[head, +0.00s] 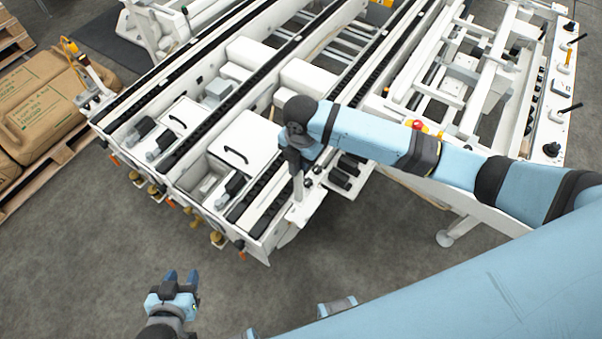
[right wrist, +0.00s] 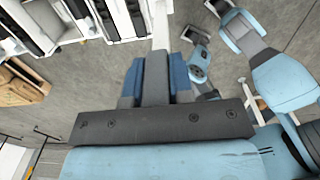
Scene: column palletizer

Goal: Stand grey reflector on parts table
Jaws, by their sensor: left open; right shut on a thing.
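My right gripper (head: 297,172) is over the near end of the white conveyor frame. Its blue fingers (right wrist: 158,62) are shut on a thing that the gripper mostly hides. A pale grey upright bar (head: 298,189) shows below the fingers in the head view, and a pale strip (right wrist: 160,24) shows beyond them in the right wrist view. I take this to be the grey reflector. Its lower end appears over a white plate (head: 307,206); I cannot tell whether it touches. My left gripper (head: 181,276) is open and empty above the floor at lower left. I cannot identify the parts table with certainty.
The white conveyor machine (head: 244,140) with black belts fills the middle. Dark blocks (head: 346,176) lie beside the plate. Brown sacks (head: 40,105) sit on a wooden pallet at left. Black-handled levers (head: 565,111) stand at right. The near grey floor is clear.

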